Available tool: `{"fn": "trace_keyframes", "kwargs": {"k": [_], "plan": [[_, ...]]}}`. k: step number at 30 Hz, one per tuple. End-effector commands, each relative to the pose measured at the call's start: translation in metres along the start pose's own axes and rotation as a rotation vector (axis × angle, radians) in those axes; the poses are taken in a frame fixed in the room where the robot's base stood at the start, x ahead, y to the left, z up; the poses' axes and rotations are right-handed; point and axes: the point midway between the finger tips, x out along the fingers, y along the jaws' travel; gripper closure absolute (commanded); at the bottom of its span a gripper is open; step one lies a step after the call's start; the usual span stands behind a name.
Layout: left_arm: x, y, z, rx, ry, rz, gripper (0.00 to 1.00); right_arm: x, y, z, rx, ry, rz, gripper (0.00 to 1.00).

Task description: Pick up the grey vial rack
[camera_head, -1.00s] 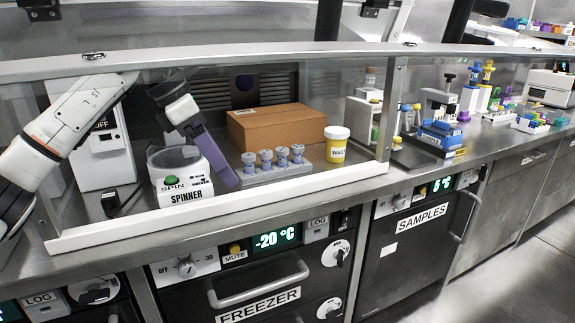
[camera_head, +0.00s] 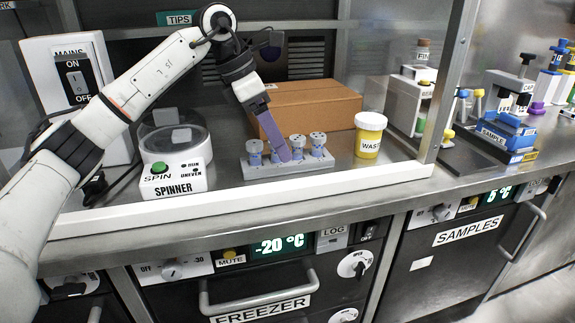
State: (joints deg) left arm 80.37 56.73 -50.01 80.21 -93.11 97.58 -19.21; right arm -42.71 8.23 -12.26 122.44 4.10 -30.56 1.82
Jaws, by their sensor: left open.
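The grey vial rack (camera_head: 290,173) stands on the steel bench inside the hood, with several grey-blue capped vials (camera_head: 318,146) upright in it. My left arm comes in from the left, and my left gripper (camera_head: 284,155), with purple fingers, points down at the rack. Its fingertips overlap the rack's middle vials in the picture and hide part of one. I cannot tell whether the fingers touch the rack or vials. The left gripper is open and holds nothing that I can see. My right gripper is not in view.
The spinner (camera_head: 175,160) stands left of the rack. A cardboard box (camera_head: 320,105) is behind it, and a yellow waste jar (camera_head: 369,140) is to the right. A white sill (camera_head: 250,190) runs along the front. The hood's post (camera_head: 450,85) stands at right.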

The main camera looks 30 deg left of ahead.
Motion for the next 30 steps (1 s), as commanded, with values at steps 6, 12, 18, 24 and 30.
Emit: {"fn": "trace_keyframes", "kwargs": {"k": [6,12,18,24,30], "plan": [[0.034,0.003,-0.006,0.000,0.002,-0.002,0.30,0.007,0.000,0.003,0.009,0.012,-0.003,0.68],[0.047,0.003,-0.004,0.000,0.000,0.000,0.30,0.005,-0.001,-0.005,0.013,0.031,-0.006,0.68],[0.046,0.003,-0.004,0.000,0.000,0.000,0.40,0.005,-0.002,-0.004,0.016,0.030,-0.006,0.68],[0.046,0.003,-0.004,0.000,0.000,0.000,0.74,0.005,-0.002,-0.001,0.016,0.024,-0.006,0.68],[0.044,0.003,-0.003,0.000,-0.004,0.001,0.84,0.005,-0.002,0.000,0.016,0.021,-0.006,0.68]]}}
